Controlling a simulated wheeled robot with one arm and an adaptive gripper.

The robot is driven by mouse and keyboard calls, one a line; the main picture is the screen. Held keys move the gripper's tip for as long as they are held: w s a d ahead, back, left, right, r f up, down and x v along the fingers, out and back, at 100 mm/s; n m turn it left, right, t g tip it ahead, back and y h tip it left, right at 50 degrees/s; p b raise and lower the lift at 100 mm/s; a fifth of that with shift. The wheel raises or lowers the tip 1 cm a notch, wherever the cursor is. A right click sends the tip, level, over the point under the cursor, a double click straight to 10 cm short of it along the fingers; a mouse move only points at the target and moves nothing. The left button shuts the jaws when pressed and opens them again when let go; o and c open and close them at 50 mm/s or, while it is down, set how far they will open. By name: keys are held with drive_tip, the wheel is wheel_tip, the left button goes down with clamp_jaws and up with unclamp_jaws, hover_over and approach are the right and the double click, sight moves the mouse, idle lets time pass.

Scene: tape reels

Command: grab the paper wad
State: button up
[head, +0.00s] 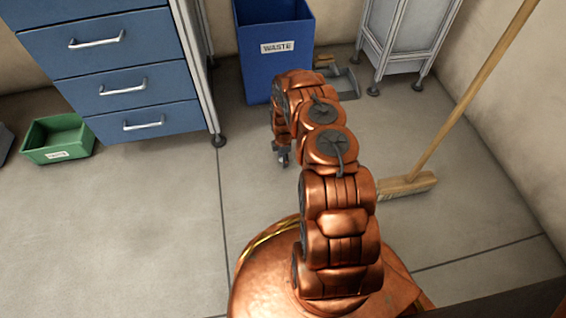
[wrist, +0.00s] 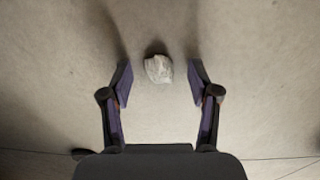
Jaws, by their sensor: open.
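The paper wad (wrist: 158,69) is a small crumpled whitish lump on the bare floor in the wrist view. My gripper (wrist: 159,82) is open, with one purple-padded finger on each side of the wad. The wad appears between the fingertips, with a visible gap on both sides and no contact. How high the fingertips are above the floor I cannot tell. In the head view only a bit of my gripper (head: 283,155) shows past my copper arm, and the wad is not visible there.
A blue waste bin (head: 260,75) stands behind my arm. A blue drawer cabinet (head: 120,75) and a green crate (head: 58,140) are at the left. A broom (head: 408,186) leans at the right, near a grey cabinet (head: 400,45). A dustpan (head: 343,80) lies beside the bin.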

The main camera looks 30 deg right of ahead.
drive_tip(key=shift+f, duration=0.1)
drive_tip(key=shift+c, duration=0.2)
drive_tip(key=c, duration=0.7)
drive_tip(key=shift+c, duration=0.2)
drive_tip(key=shift+r, duration=0.3)
wheel_tip(320, 180, up, 4)
drive_tip(key=p, duration=0.2)
drive_tip(key=shift+p, duration=0.4)
drive_tip(key=s+a+p, duration=0.2)
drive_tip(key=s, duration=0.1)
drive_tip(key=s+a+p, duration=0.2)
drive_tip(key=s+a, duration=0.1)
drive_tip(key=s, duration=0.1)
drive_tip(key=s+a+r+p, duration=0.1)
drive_tip(key=s+a+p, duration=0.2)
drive_tip(key=shift+s+a, duration=0.1)
drive_tip(key=shift+s, duration=0.2)
drive_tip(key=s+p, duration=0.1)
drive_tip(key=s+a+p, duration=0.1)
drive_tip(key=p, duration=0.1)
drive_tip(key=shift+a+f, duration=0.25)
